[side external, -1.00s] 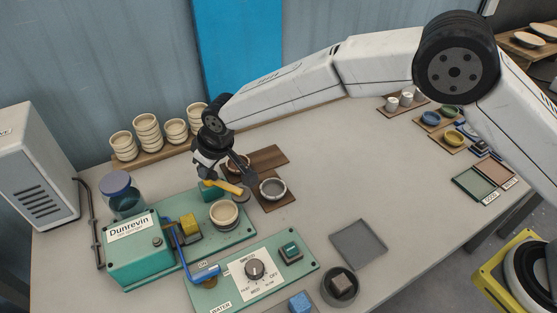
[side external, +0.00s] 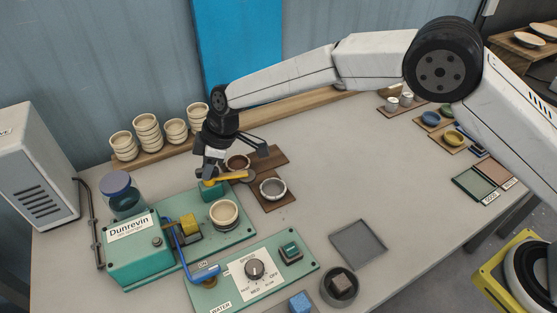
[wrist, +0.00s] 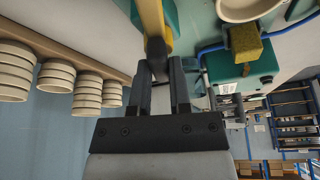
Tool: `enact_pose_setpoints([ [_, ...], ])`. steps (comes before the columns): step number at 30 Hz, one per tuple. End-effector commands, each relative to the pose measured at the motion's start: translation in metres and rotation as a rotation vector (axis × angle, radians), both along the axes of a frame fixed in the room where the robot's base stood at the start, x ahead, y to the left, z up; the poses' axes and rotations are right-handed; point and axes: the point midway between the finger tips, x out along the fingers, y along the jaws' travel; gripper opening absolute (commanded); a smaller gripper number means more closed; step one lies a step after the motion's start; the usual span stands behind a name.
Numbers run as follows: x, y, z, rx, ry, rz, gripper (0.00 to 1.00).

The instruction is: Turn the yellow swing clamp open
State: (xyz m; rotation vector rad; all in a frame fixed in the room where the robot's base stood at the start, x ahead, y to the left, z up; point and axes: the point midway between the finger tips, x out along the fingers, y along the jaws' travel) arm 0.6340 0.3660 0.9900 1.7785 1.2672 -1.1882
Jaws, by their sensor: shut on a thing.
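The yellow swing clamp (side external: 232,176) sits on a green block (side external: 211,191) at the back of the green machine base. Its bar points right in the side view, behind the cream bowl (side external: 224,213) and clear of its opening. In the wrist view the yellow bar (wrist: 152,25) runs up from between the fingertips of my gripper (wrist: 160,68), which is shut on the clamp's near end. The exact contact is partly hidden by the fingers.
A wooden board holds a grey ring (side external: 273,188) and a brown bowl (side external: 238,162) close to the clamp's right. Stacked cream bowls (side external: 147,132) stand behind. The table's right middle is clear.

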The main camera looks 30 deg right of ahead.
Motion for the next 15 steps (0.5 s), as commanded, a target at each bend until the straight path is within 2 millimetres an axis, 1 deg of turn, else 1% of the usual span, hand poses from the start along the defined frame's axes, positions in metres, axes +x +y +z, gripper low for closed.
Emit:
enact_pose_setpoints([
  [9,0.0019,0.0003,0.0009,0.002,-0.003,0.22,0.0],
  [15,0.0018,0.0005,0.0006,0.0,-0.003,0.31,0.0],
])
